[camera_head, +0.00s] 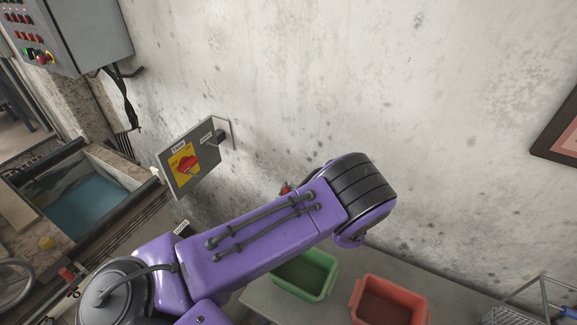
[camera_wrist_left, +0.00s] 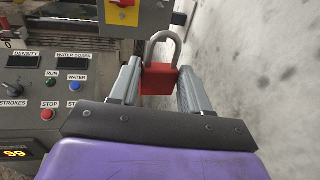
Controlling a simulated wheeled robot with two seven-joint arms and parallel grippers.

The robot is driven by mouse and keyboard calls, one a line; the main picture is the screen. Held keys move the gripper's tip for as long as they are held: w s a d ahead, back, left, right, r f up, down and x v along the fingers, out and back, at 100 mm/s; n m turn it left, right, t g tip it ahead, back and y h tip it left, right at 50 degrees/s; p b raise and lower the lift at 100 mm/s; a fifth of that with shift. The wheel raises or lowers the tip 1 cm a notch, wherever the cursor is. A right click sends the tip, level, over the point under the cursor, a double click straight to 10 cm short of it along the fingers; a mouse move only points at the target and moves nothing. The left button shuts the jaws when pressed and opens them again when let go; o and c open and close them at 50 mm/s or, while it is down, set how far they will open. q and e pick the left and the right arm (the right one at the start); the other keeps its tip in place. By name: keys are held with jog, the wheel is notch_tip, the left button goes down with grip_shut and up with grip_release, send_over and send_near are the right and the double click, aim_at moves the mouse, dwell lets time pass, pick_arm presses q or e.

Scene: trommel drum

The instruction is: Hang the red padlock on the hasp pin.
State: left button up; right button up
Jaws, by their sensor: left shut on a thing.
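The red padlock (camera_wrist_left: 160,80) shows in the left wrist view, its grey shackle upright and pointing away from me. My left gripper (camera_wrist_left: 160,70) is shut on the padlock's body, a finger on each side. In the head view my purple arm hides most of the gripper; a small red bit, likely the padlock (camera_head: 284,188), shows past the arm's upper edge. A grey switch panel (camera_head: 205,170) with a red knob on a yellow plate is on the wall, left of the red bit and apart from it. I cannot make out the hasp pin clearly. My right gripper is out of view.
A green bin (camera_head: 318,285) and a red bin (camera_head: 366,312) stand below my arm. A grey control box (camera_head: 95,35) is at upper left, above a water basin (camera_head: 85,205). The wrist view shows a button panel (camera_wrist_left: 60,100) at left. The wall between is bare.

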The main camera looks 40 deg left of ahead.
pick_arm(q)
jog(key=shift+w+d+b, duration=0.2)
jog(key=shift+d, duration=0.65)
jog(key=shift+w+d+b, duration=0.15)
jog(key=shift+d, duration=0.65)
jog(key=shift+d, duration=0.1)
jog(key=shift+w+d+b, duration=0.2)
jog(key=shift+d+b, duration=0.2)
jog(key=shift+d, duration=0.55)
jog(key=shift+w+d+b, duration=0.25)
jog(key=shift+d+b, duration=0.15)
jog(key=shift+d, duration=0.5)
jog(key=shift+w+d+b, duration=0.2)
jog(key=shift+d+b, duration=0.2)
jog(key=shift+d, duration=0.55)
